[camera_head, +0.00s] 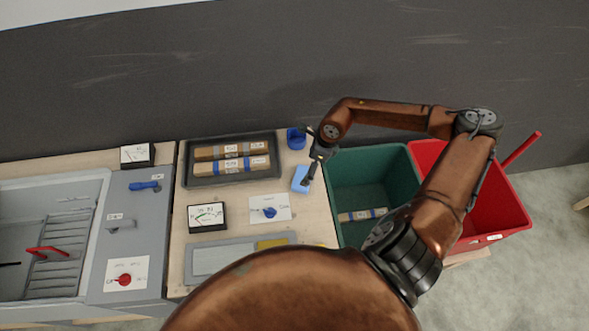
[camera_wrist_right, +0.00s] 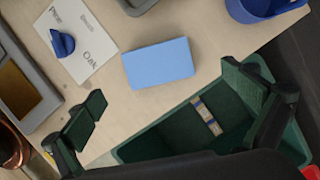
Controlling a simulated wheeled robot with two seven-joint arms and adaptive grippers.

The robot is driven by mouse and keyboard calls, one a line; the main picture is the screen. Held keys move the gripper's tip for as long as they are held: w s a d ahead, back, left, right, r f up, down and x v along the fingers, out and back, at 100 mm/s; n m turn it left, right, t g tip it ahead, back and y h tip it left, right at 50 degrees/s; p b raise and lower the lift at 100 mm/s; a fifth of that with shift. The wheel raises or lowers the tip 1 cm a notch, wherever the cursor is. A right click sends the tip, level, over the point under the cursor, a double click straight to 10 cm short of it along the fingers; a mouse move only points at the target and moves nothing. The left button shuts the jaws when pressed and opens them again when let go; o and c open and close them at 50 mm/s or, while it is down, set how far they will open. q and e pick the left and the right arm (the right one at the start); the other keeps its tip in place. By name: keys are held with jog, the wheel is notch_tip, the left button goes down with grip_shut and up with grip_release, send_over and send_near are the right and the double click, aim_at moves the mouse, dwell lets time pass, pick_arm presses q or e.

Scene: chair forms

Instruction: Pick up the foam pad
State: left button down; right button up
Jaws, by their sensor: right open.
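The foam pad (camera_head: 299,178) is a light blue block lying flat on the wooden table, left of the green bin. In the right wrist view the foam pad (camera_wrist_right: 158,64) lies on bare wood, beyond the fingertips and roughly between their lines. My right gripper (camera_head: 313,172) is over the pad's right side in the head view and hides part of it. In the right wrist view the right gripper (camera_wrist_right: 168,98) is open, its two dark green finger pads wide apart with nothing between them. My left gripper is not in view.
A green bin (camera_head: 341,209) holding a wooden block and a red bin (camera_head: 509,222) stand at right. A blue cup (camera_head: 297,139), a dark tray (camera_head: 202,181) with wooden blocks, a card with a blue knob (camera_head: 270,212) and a meter (camera_head: 207,218) surround the pad.

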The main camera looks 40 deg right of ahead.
aim_at(304, 175)
jog(key=shift+x, duration=0.9)
jog(key=shift+a+f, duration=0.1)
jog(key=shift+f, duration=0.3)
jog(key=p+x, duration=0.1)
jog(key=x, duration=0.2)
jog(key=shift+s+a+f, duration=0.1)
jog(key=shift+a+f, duration=0.05)
jog(key=shift+f, duration=0.75)
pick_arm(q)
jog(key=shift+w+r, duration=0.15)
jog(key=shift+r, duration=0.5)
pick_arm(e)
jog(key=shift+c, duration=0.4)
jog(key=c, duration=1)
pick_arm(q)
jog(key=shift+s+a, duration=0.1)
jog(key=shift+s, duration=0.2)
pick_arm(e)
jog(key=shift+o, duration=0.2)
